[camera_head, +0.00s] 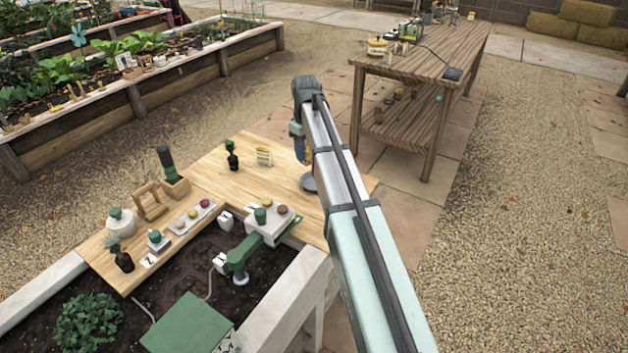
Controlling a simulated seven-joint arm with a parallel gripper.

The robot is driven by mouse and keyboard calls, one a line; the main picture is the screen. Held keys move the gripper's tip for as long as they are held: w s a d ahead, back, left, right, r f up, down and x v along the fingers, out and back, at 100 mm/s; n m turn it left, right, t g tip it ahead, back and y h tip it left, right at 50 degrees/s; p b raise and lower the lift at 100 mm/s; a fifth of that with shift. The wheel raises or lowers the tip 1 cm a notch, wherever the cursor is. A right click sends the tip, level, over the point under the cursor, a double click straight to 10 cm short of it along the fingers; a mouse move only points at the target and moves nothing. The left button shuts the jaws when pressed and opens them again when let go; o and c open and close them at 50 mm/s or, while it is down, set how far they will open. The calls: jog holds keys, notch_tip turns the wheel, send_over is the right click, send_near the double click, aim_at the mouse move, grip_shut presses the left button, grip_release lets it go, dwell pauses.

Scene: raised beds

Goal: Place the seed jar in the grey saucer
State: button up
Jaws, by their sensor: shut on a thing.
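My gripper (301,156) points down over the right part of the wooden tabletop, partly hidden by my own arm. It is shut on a small yellow-brown thing, which I take to be the seed jar (308,154); only a sliver of it shows. The grey saucer (307,184) lies on the tabletop just below my gripper, its right side hidden behind my arm. The jar appears above the saucer, with a gap between them.
The wooden tabletop (213,169) has free room left of the saucer. Nearer are a grey tray with round things (193,216), a green-and-white device (266,222) and a wooden stand (150,201).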

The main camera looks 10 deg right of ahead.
jog(key=shift+w+d+f+n, duration=0.1)
jog(key=shift+d+f+n, duration=0.4)
jog(key=shift+f, duration=1.1)
jog(key=shift+w+d+f+n, duration=0.1)
jog(key=shift+d+f+n, duration=0.3)
jog(key=shift+f, duration=1.25)
jog(key=shift+w+d+f+n, duration=0.1)
jog(key=shift+d+f+n, duration=0.4)
jog(key=shift+f, duration=1.1)
jog(key=shift+f, duration=0.15)
jog(key=o, duration=1.1)
notch_tip(320, 180, up, 12)
jog(key=shift+r, duration=0.15)
